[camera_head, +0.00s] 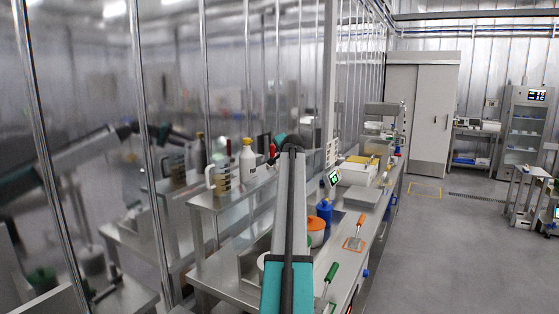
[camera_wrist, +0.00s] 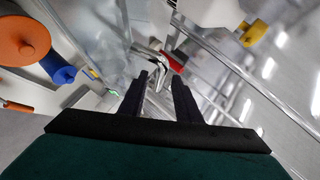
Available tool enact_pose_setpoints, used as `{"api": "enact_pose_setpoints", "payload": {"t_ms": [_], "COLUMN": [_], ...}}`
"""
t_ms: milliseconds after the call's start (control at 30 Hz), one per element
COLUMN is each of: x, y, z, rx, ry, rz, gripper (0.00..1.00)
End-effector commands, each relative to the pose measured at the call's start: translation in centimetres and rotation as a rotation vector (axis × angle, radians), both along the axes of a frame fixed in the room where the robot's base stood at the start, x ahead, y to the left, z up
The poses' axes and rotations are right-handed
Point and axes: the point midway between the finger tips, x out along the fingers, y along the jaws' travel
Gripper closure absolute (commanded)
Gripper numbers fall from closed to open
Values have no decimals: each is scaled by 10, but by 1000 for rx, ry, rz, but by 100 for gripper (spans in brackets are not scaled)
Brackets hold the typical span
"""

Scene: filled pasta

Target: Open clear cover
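In the wrist view my gripper (camera_wrist: 160,80) has its two dark fingers apart, with a gap between them and nothing held. Beyond the fingertips are a small red object and a shiny metal part, both blurred. I cannot make out a clear cover with certainty in either view. In the head view my arm reaches forward over the steel counter (camera_head: 232,284) along the mirror-like wall, and the gripper itself is not clearly seen there.
An orange pot (camera_head: 315,231) and blue bottle (camera_head: 324,212) stand right of my arm; both show in the wrist view (camera_wrist: 22,40) (camera_wrist: 57,68). A green-handled tool (camera_head: 331,273) lies in front. A white bottle (camera_head: 247,160) stands on the raised shelf.

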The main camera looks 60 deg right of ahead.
Motion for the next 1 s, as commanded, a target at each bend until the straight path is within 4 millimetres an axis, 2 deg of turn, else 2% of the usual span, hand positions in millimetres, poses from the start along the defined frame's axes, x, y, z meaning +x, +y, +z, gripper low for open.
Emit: {"api": "enact_pose_setpoints", "payload": {"t_ms": [500, 700, 1000], "x": [-48, -56, -58], "y": [59, 69, 71], "z": [29, 36, 38], "rx": [-1, 0, 0], "ry": [0, 1, 1], "rz": [-2, -1, -1], "gripper": [70, 70, 70]}}
